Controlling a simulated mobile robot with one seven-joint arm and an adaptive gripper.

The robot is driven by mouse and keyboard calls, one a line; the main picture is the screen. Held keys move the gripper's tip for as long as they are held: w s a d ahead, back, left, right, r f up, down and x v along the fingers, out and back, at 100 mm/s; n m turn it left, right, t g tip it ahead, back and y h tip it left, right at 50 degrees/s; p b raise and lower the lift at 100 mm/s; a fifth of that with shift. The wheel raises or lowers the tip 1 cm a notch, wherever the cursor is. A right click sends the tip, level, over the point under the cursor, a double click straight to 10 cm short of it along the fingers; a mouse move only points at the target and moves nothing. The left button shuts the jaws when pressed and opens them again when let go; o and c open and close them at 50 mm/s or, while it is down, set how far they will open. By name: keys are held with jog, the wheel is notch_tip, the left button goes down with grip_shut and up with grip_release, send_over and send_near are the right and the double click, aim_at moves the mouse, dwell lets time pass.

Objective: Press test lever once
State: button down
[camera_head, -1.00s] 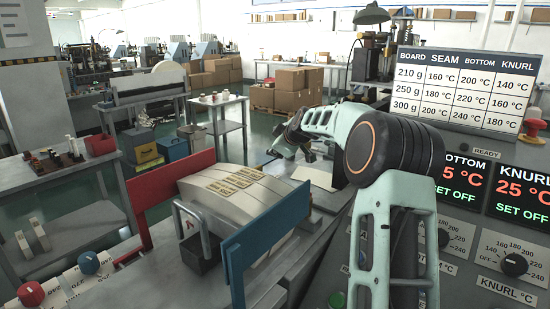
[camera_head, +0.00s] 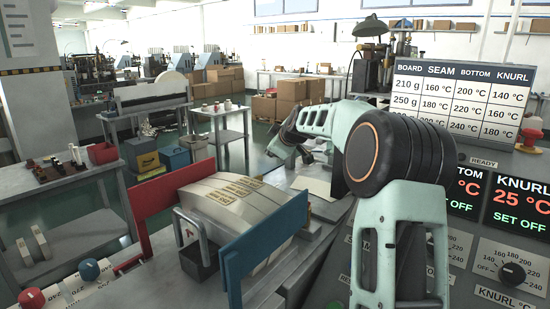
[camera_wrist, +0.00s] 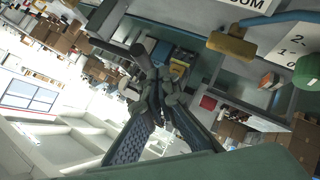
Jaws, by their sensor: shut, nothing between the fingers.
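My gripper is at the end of my pale-green arm, above the machine bench in the head view. In the wrist view its two dark, ribbed fingers converge to closed tips (camera_wrist: 160,88), with nothing seen between them. A dark rounded knob on a stem (camera_wrist: 138,50) shows just beyond the tips; I cannot tell whether it is the test lever or whether the fingers touch it. A yellow-brown handle (camera_wrist: 232,46) on a blue bar lies up and right of the tips, apart from them. No part is legibly marked as the test lever.
The control panel with dials (camera_head: 512,272) and a temperature chart (camera_head: 462,100) stands at right. A side table (camera_head: 220,112) and boxes stand behind.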

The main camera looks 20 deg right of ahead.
jog(key=v, duration=0.8)
jog(key=shift+d+b, duration=0.2)
jog(key=shift+b, duration=0.1)
jog(key=shift+r, duration=0.1)
